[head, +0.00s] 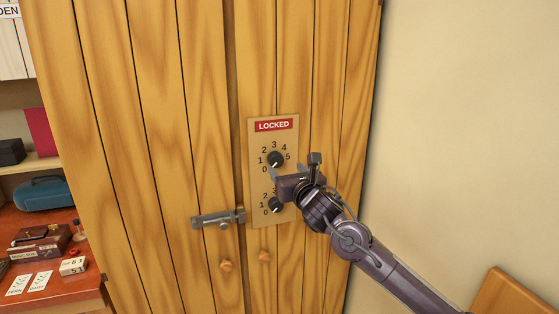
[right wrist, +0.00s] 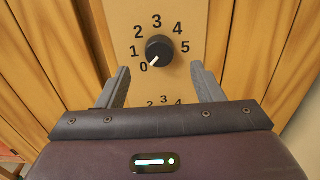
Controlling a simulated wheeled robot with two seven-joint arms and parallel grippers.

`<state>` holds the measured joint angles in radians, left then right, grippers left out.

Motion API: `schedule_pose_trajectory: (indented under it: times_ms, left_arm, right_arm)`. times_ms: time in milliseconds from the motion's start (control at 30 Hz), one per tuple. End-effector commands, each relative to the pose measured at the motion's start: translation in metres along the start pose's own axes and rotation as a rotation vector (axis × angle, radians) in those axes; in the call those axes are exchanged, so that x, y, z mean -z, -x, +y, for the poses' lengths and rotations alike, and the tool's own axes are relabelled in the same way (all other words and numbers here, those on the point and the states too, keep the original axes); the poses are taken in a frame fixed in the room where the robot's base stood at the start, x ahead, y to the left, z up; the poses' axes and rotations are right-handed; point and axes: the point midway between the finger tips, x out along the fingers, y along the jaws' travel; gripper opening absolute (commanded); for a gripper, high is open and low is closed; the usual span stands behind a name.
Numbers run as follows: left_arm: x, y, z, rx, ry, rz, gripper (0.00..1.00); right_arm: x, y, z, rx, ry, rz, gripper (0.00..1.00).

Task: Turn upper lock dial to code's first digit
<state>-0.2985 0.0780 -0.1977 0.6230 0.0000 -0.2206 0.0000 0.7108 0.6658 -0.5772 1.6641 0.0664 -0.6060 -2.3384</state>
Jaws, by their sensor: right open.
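The upper lock dial (head: 275,159) is a black knob on a tan plate (head: 288,126) with numerals 0 to 5 around it. In the right wrist view the upper dial (right wrist: 159,50) has its white pointer line toward 0. My right gripper (head: 289,174) is open just in front of the plate, between the two dials in the head view. In the right wrist view its fingers (right wrist: 160,72) stand apart, one on each side below the dial, not closed on it. The lower dial (head: 275,205) is partly behind my gripper in the head view. My left gripper is not in view.
A red LOCKED sign (head: 273,126) is above the dials. A metal latch (head: 218,217) spans the wooden doors, with two knobs (head: 226,265) below. A plain wall is at right.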

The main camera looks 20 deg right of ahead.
Motion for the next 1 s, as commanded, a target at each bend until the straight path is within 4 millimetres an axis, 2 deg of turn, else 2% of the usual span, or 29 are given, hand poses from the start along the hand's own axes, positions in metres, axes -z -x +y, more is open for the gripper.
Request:
schedule_pose_trajectory:
  times_ms: [100,300,500,867,900,1000]
  left_arm:
    - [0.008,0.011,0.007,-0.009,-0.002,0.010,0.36]
    - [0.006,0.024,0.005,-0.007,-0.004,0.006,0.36]
    - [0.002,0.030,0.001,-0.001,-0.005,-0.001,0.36]
    - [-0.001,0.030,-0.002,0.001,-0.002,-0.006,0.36]
    - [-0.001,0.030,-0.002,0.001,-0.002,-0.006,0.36]
    - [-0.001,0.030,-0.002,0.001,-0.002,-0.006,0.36]
  right_arm:
    - [-0.003,-0.017,0.001,0.001,-0.005,0.002,0.61]
    - [-0.002,-0.046,0.001,0.000,-0.007,0.003,0.61]
    - [0.000,-0.064,0.000,0.001,-0.006,0.002,0.61]
    - [0.002,-0.069,0.000,-0.001,-0.006,0.001,0.61]
    - [0.002,-0.069,0.000,-0.001,-0.006,0.001,0.59]
    - [0.002,-0.069,0.000,0.000,-0.006,0.002,0.46]
